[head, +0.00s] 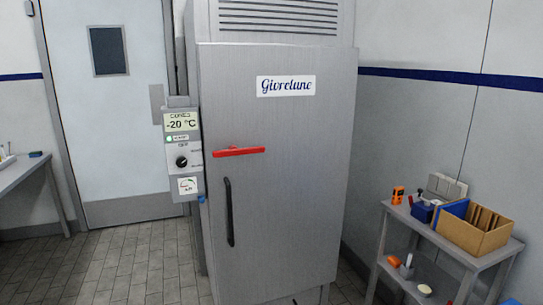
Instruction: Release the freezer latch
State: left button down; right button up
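The freezer (290,190) is a tall grey metal cabinet in the middle of the head view, with a white "Givrelune" label (286,86). Its door looks closed. The red latch (239,152) is a bar lying nearly level at the door's left edge. A black upright handle (229,212) sits below it on the door. Neither of my grippers shows in the view, and nothing touches the latch.
A control box (183,155) reading -20 °C is at the freezer's left side. A shelf stand (403,213) at right holds a cardboard box (474,232) and small items. A side table (22,172) is at far left. Tiled floor (130,260) is clear at front left.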

aim_at(232, 150)
jog(key=i+l+z, duration=0.1)
jog(key=i+l, duration=0.15)
jog(key=i, duration=0.2)
jog(key=i+l+z, duration=0.15)
jog(key=i, duration=0.3)
jog(key=i+l, duration=0.3)
jog(key=k+l+z, duration=0.05)
jog(key=l, duration=0.05)
